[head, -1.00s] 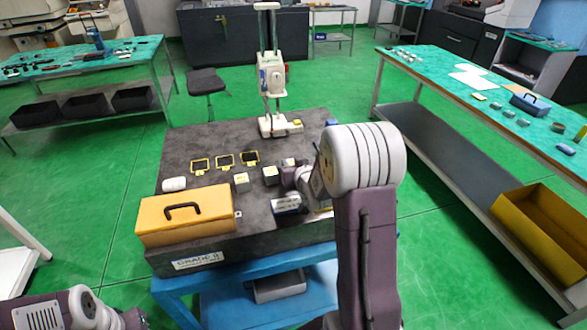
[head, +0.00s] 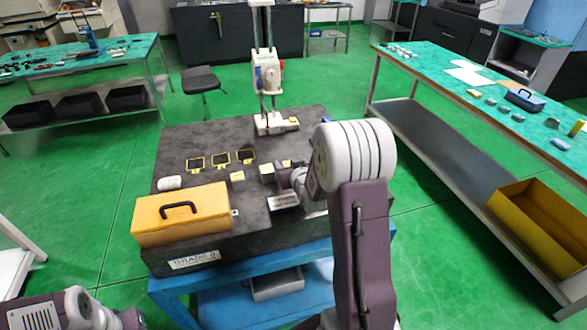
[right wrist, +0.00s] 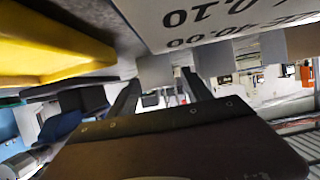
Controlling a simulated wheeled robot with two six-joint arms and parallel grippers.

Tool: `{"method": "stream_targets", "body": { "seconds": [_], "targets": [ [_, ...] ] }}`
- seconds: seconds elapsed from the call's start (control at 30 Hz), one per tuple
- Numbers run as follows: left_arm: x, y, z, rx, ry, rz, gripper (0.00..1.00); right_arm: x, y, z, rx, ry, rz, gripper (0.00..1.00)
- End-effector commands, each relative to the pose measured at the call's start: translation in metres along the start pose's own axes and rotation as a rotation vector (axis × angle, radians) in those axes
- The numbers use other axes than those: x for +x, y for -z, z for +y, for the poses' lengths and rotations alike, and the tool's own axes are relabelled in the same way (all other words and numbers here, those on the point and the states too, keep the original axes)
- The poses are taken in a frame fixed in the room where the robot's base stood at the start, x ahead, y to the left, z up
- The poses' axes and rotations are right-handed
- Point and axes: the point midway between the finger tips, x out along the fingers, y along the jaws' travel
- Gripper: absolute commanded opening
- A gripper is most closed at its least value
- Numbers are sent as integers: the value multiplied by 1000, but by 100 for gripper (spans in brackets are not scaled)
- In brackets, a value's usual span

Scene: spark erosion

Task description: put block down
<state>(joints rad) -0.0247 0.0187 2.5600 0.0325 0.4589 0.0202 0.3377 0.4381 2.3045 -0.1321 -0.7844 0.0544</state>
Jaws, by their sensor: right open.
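My right gripper's fingers are hidden in the head view. In the right wrist view, my right gripper (right wrist: 160,80) is open. A grey block (right wrist: 155,71) shows beyond, between the fingers. A large pale face with upside-down numbers (right wrist: 235,18) is close above. My left gripper is out of view.
A yellow case (head: 183,214) with a black handle stands at the plate's front left. A white height gauge (head: 268,85) stands at the back. The plate's left rear is clear.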

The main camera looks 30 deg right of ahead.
Motion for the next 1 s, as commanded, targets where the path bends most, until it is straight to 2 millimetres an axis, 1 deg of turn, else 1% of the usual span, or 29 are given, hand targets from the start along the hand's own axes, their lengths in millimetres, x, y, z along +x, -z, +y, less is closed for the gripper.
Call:
{"method": "stream_targets", "body": {
  "seconds": [0.17,0.27,0.3,0.33,0.4,0.5,0.6,0.63,0.7,0.8,1.0],
  "targets": [
    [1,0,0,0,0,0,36,-33,0,1,1,-2,1,58],
    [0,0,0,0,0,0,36,-56,1,0,0,-1,2,58],
    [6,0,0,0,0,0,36,-61,-2,0,0,0,5,58],
    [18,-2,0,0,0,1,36,-60,-6,0,1,3,7,58],
    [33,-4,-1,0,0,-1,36,-65,-6,-1,2,7,10,58],
    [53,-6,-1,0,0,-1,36,-75,-6,-1,1,5,10,58],
    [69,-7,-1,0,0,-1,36,-86,-8,1,-2,-3,8,58],
    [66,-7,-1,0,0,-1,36,-93,-3,0,-1,-1,7,58],
    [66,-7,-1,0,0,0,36,-104,-1,0,0,2,5,58],
    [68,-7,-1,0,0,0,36,-113,0,0,0,1,3,58],
    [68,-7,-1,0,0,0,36,-119,-1,0,1,0,-1,58]
  ]
}}
